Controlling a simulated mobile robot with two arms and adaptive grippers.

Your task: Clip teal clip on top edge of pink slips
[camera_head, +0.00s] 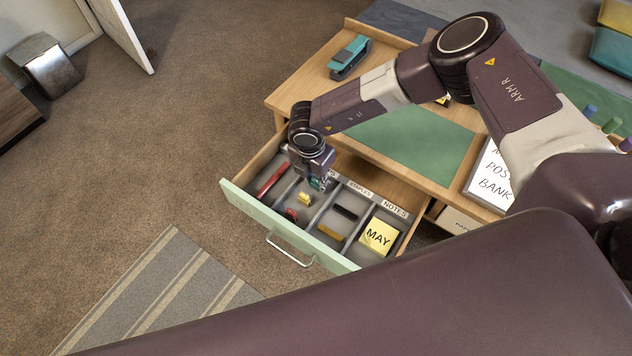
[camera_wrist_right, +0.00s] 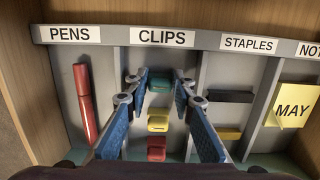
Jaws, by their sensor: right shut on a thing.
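The teal clip (camera_wrist_right: 158,82) lies at the back of the drawer's CLIPS compartment. My right gripper (camera_wrist_right: 161,84) reaches down into that compartment and is shut on the teal clip, one blue-padded finger on each side. In the head view my right gripper (camera_head: 317,178) is over the back of the open drawer, and a bit of teal shows at its tips. A yellow clip (camera_wrist_right: 158,122) and a red clip (camera_wrist_right: 156,148) lie in front in the same compartment. I cannot make out any pink slips. My left gripper is not in view.
On the desk are a teal stapler (camera_head: 350,56), a green blotter (camera_head: 420,143) and a white POST/BANK sheet (camera_head: 490,178).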

